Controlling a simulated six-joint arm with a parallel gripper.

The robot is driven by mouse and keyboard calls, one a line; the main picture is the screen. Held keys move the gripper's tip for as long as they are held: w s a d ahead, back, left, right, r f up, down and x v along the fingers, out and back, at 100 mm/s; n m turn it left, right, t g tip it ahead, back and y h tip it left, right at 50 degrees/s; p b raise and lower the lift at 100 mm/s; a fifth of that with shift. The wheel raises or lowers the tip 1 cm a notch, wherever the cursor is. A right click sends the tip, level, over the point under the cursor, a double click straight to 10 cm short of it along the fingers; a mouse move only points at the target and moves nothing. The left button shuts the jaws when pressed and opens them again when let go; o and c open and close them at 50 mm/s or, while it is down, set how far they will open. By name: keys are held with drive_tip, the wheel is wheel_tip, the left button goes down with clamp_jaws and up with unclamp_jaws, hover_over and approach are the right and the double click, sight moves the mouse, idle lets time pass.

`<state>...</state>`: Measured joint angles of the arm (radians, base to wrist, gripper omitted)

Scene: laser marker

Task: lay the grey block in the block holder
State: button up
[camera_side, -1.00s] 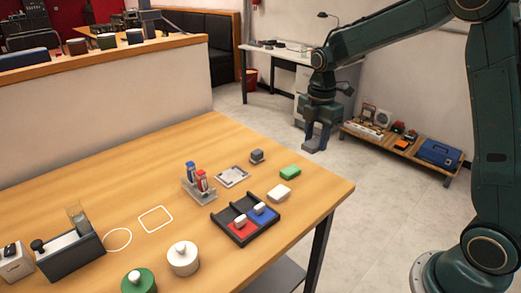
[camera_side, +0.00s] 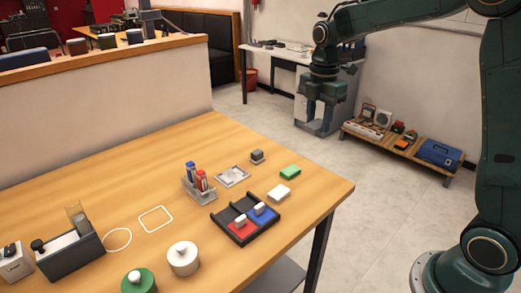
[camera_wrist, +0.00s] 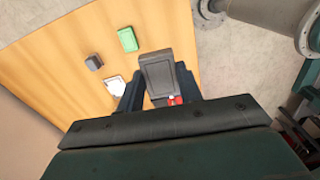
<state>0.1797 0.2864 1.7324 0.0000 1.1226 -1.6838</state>
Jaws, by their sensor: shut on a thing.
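In the side view the held block is hard to make out against the dark fingers. A flat light grey plate (camera_side: 233,176), which looks like the block holder, lies on the table; it shows partly in the wrist view (camera_wrist: 115,86) beside the left finger. A smaller dark grey piece (camera_side: 257,156) stands just beyond it.
A green block (camera_side: 290,172) and a white block (camera_side: 279,193) lie near the right edge. A black tray (camera_side: 219,221) with red and blue compartments holds white pieces. A rack with red and blue bottles (camera_side: 196,190) stands left of the plate. A dark machine (camera_side: 70,250) stands front left.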

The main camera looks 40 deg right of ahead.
drive_tip(key=shift+w, duration=0.1)
drive_tip(key=shift+w+a+f, duration=0.15)
drive_tip(key=shift+w+f, duration=0.05)
drive_tip(key=shift+w, duration=0.35)
drive_tip(key=w+a+f, duration=0.4)
drive_tip(key=w+f, duration=0.1)
drive_tip(key=w, duration=0.5)
approach(233, 175)
drive_tip(key=shift+d+f+n, duration=0.15)
drive_tip(key=shift+d+n, duration=0.05)
drive_tip(key=shift+n, duration=0.2)
drive_tip(key=shift+a+f, duration=0.15)
drive_tip(key=shift+f, duration=0.2)
drive_tip(key=shift+f, duration=2.3)
drive_tip(key=shift+f, duration=0.4)
